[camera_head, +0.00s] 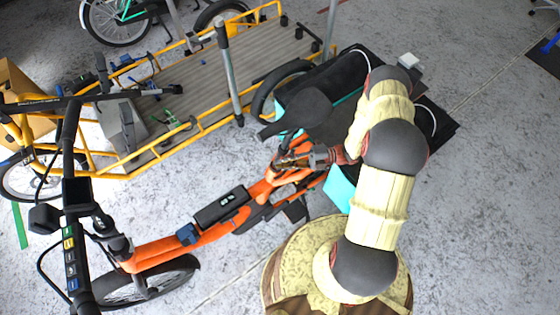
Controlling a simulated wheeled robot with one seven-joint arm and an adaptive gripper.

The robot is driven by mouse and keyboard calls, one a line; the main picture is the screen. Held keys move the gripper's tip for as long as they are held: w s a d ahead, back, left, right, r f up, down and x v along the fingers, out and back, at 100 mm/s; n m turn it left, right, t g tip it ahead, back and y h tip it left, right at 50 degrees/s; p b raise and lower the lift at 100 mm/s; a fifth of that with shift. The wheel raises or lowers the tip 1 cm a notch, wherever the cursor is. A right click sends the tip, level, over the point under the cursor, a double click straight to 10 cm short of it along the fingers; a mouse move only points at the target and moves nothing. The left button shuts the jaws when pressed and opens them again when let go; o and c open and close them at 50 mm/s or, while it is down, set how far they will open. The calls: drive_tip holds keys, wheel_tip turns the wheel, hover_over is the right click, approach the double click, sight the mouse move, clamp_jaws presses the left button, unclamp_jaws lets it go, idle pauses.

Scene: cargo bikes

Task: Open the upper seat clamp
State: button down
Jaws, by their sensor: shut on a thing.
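An orange cargo bike (185,245) stands in front of me with its dark saddle (300,108) tilted in view. My gripper (284,160) reaches in from the right and is shut at the seat post just below the saddle, where the upper seat clamp sits. The clamp and its lever are mostly covered by the fingers and too small to make out. Whether the lever is swung out or closed cannot be told.
A yellow cargo bike with a wooden deck (190,85) stands behind, its grey post (228,75) close to the saddle. A black bag (335,85) and the orange bike's rear are beside my arm. Bare concrete floor (490,200) lies to the right.

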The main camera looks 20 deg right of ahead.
drive_tip(key=shift+s+d+f+n+g+b, duration=0.1)
drive_tip(key=shift+s+d+n+g+b, duration=0.2)
drive_tip(key=shift+n+g, duration=0.6)
drive_tip(key=shift+s+d+f+n+g+b, duration=0.15)
drive_tip(key=shift+n+g+b, duration=0.25)
drive_tip(key=shift+n+g, duration=0.5)
drive_tip(key=shift+s+d+r+n+g+b, duration=0.15)
drive_tip(key=shift+s+n+g+b, duration=0.35)
drive_tip(key=shift+g, duration=0.6)
drive_tip(key=shift+w, duration=0.15)
drive_tip(key=c, duration=1.9)
unclamp_jaws()
drive_tip(key=shift+o, duration=0.5)
drive_tip(key=shift+d, duration=0.15)
drive_tip(key=w+d+f, duration=0.1)
drive_tip(key=w+d, duration=0.1)
drive_tip(key=d, duration=0.9)
drive_tip(key=shift+d, duration=0.35)
